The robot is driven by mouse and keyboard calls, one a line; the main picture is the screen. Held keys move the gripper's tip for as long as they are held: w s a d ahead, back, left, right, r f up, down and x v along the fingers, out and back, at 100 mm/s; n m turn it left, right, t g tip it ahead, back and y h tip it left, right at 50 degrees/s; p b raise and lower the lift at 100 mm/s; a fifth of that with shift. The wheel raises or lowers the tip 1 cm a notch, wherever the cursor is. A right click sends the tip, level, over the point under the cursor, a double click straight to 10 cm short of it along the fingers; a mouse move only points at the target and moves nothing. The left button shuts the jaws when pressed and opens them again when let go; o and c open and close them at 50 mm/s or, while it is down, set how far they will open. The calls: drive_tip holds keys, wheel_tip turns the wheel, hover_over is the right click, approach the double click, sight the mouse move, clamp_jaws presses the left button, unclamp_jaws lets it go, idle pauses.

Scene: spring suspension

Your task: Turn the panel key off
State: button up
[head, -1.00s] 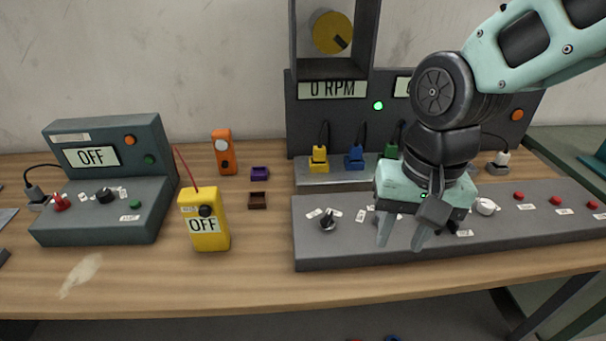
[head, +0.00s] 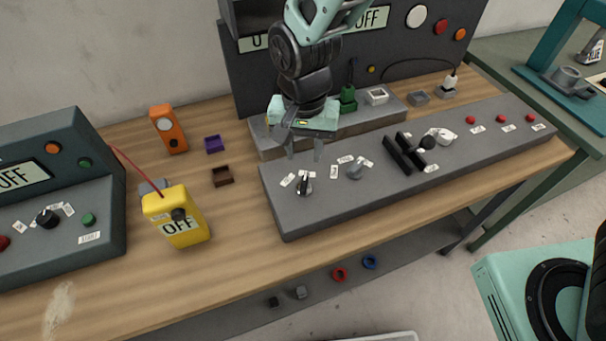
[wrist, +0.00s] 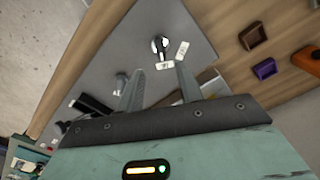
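The sloped grey control panel (head: 285,215) lies on the workbench. At its left end is a small dark knob or key with a silver part (head: 304,185), between white labels; it also shows in the wrist view (wrist: 159,46), ahead of my fingers. The labels are too small to read, so I cannot tell which control is the panel key. My gripper (head: 305,156) is open and empty above the panel's left part, fingers pointing down, apart from the controls.
A yellow box (head: 178,218) reading OFF, an orange device (head: 168,128), a purple tray (head: 214,144) and a brown tray (head: 222,176) stand left of the panel. Behind it are a green plug (head: 347,98) and a tall dark cabinet with an OFF display (head: 372,19). Three red buttons line its right end.

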sight(304, 183)
wheel_tip(304, 183, down, 10)
drive_tip(key=shift+r+p, duration=0.1)
drive_tip(key=shift+p, duration=0.75)
clamp_jaws()
